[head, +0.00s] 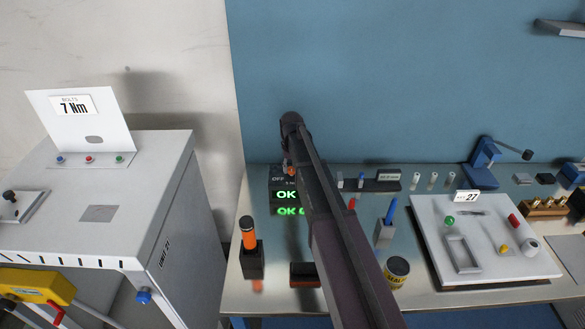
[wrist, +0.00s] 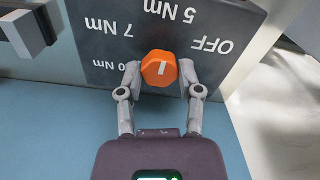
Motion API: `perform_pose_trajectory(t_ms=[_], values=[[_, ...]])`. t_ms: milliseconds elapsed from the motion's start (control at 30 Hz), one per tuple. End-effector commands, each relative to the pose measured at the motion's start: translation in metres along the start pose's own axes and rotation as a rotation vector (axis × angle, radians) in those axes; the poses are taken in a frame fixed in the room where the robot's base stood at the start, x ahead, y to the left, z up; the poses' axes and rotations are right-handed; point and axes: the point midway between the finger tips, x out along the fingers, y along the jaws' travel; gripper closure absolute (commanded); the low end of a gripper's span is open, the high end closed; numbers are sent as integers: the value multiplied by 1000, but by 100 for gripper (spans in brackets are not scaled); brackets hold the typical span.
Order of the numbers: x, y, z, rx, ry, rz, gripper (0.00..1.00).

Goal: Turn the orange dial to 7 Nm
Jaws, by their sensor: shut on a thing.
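The orange dial (wrist: 159,69) sits on a dark panel (wrist: 85,47) marked OFF, 5 Nm, 7 Nm and 10 Nm, upside down in the wrist view. The dial's white line runs roughly up the picture, nearest the 5 Nm mark; which end is the pointer is hard to tell. My gripper (wrist: 160,78) is shut on the dial, one finger on each side. In the head view my arm hides most of the panel, and a bit of the dial (head: 292,170) shows. A green OK (head: 287,195) glows on the panel's front.
A card (head: 75,105) on the left cabinet reads BOLTS 7 Nm. An orange-handled tool (head: 248,234) in a dark holder stands left of my arm. A blue pen (head: 391,210) in a holder, a yellow tin (head: 397,268) and a white tray (head: 420,228) are to the right.

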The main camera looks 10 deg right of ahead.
Motion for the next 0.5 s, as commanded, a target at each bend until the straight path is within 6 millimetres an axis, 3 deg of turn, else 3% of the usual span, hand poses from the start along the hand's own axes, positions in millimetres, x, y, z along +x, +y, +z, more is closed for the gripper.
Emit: perform_pose_trajectory(t_ms=[500], values=[[0, 0, 3, -491, -5, -2, 100]])
